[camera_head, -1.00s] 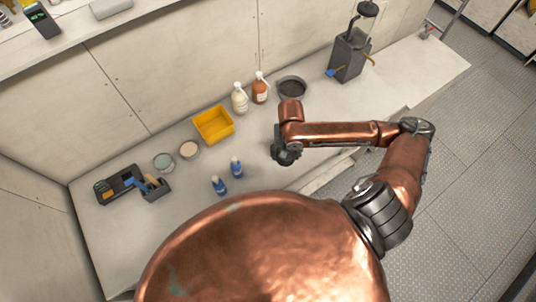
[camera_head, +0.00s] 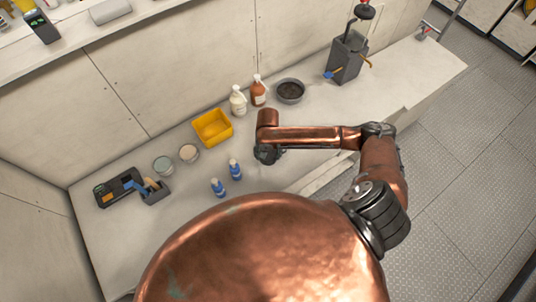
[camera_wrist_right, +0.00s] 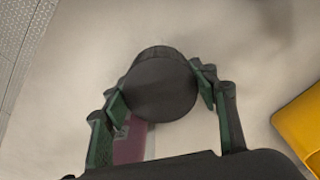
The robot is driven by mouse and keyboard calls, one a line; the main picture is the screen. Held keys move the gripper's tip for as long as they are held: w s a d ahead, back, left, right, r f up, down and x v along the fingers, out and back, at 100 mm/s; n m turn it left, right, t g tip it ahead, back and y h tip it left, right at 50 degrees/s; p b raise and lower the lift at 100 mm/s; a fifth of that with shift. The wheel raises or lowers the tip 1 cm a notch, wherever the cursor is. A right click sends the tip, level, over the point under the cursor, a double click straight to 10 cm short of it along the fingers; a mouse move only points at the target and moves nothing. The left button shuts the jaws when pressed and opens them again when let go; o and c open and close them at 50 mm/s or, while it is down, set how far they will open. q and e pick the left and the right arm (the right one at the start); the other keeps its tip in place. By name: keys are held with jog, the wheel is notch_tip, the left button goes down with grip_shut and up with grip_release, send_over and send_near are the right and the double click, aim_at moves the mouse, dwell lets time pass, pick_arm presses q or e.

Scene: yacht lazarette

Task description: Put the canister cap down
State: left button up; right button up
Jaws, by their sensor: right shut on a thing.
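The canister cap (camera_wrist_right: 160,88), a dark round disc, sits between the fingers of my right gripper (camera_wrist_right: 160,92) in the right wrist view. The gripper is shut on it, with a finger on each side. In the head view my right gripper (camera_head: 267,154) points down over the pale bench (camera_head: 225,235), to the right of the blue bottles; the cap is hidden there. I cannot tell whether the cap touches the bench. A grey canister (camera_head: 347,58) stands at the back right of the bench. My left gripper is not in view.
A yellow bin (camera_head: 229,136), white bottle (camera_head: 238,101), brown bottle (camera_head: 258,92) and dark round pan (camera_head: 290,96) stand behind the gripper. Two blue bottles (camera_head: 235,170) (camera_head: 218,188), two round tins (camera_head: 164,167) (camera_head: 189,154) and a dark organizer (camera_head: 120,185) are to its left.

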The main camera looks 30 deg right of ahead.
jog(key=shift+f, duration=0.3)
jog(key=o, duration=1.4)
jog(key=shift+r, duration=0.15)
notch_tip(320, 180, up, 12)
jog(key=shift+r, duration=0.25)
